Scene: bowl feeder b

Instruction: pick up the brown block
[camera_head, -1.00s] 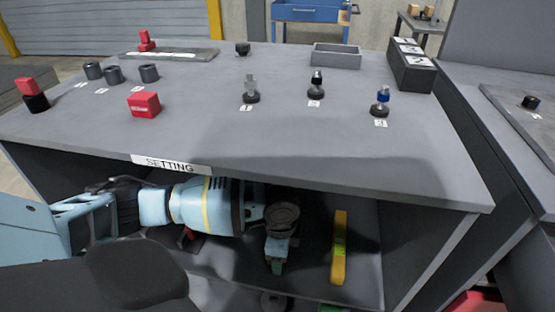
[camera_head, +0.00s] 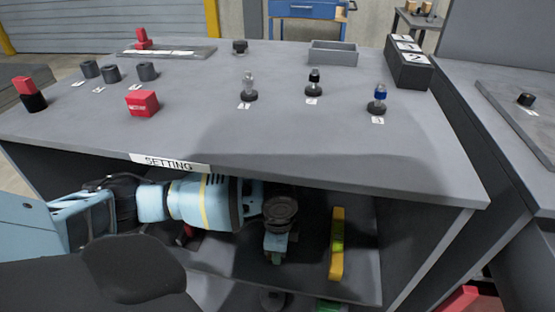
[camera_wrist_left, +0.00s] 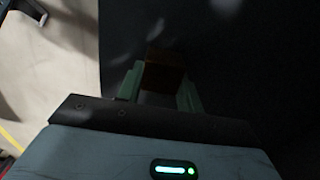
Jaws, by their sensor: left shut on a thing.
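The brown block (camera_wrist_left: 164,74) shows in the left wrist view, dark and dimly lit, between the two greenish fingers of my left gripper (camera_wrist_left: 160,88). The gripper is shut on it. In the head view my left arm comes in from the left below the tabletop, and my left gripper (camera_head: 274,254) is over the lower shelf in shadow. The block is not discernible in the head view. Whether it touches a surface underneath cannot be told. My right gripper is in neither view.
The tabletop (camera_head: 200,125), with a "SETTING" label, overhangs my left arm. It carries a red box (camera_head: 142,103), dark cups, several small fittings and a grey tray (camera_head: 333,53). A yellow bar (camera_head: 338,244) lies on the lower shelf (camera_head: 365,284), right of the gripper.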

